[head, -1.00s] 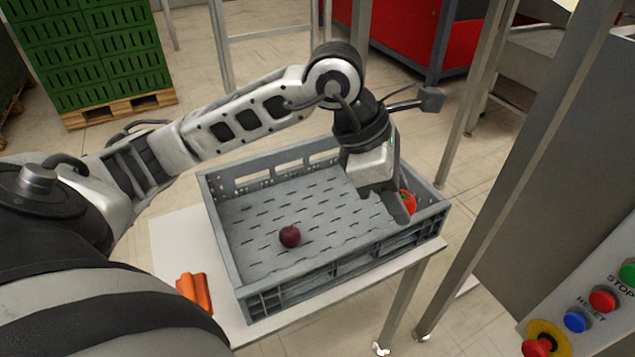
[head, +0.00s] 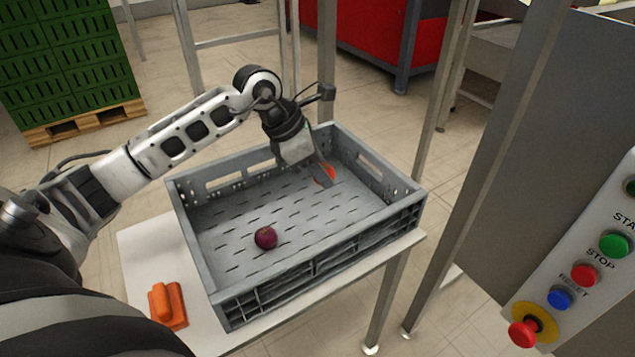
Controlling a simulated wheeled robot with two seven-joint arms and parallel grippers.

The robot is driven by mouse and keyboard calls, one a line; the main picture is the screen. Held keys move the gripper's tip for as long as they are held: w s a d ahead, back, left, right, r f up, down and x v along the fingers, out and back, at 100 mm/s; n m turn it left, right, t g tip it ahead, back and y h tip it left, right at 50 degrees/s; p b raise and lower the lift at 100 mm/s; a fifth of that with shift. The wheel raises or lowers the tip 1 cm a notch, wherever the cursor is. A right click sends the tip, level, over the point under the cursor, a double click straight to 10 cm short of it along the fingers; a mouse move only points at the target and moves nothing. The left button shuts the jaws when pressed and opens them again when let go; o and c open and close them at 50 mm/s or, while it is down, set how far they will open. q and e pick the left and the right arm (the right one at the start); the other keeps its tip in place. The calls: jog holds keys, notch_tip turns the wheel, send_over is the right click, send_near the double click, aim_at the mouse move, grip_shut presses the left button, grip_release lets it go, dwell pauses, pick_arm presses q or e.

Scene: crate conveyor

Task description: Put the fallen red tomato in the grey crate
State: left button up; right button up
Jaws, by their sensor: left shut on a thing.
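The grey crate (head: 305,275) stands on a white table in the middle of the head view. My left gripper (head: 325,177) reaches over the crate's back right part and points down. It is shut on the red tomato (head: 326,171), which shows partly behind a finger. The tomato appears within the crate's outline; I cannot tell whether it touches the floor of the crate. A dark purple round item (head: 265,238) lies on the crate floor at the front left. My right gripper is not in view.
Orange items (head: 167,304) lie on the white table (head: 140,250) left of the crate. A control panel with buttons (head: 585,275) and a metal post stand at the right. Green crates on a pallet (head: 70,70) stand at the back left.

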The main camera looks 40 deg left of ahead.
pick_arm(q)
jog(key=shift+w+a+f, duration=0.2)
jog(key=shift+a+f, duration=0.15)
jog(key=shift+f, duration=0.1)
notch_tip(320, 180, down, 3)
jog(key=shift+r+b, duration=0.15)
jog(key=shift+b, duration=0.15)
jog(key=shift+a+f, duration=0.1)
jog(key=shift+f, duration=0.2)
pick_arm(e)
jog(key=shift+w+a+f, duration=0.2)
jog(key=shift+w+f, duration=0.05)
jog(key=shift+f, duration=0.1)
pick_arm(q)
jog(key=shift+f+b, duration=0.35)
jog(key=shift+f, duration=0.25)
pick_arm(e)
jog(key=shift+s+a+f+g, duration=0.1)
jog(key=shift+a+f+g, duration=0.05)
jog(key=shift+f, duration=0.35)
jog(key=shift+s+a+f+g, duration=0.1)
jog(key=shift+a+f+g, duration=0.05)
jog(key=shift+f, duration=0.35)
pick_arm(q)
jog(key=o, duration=1)
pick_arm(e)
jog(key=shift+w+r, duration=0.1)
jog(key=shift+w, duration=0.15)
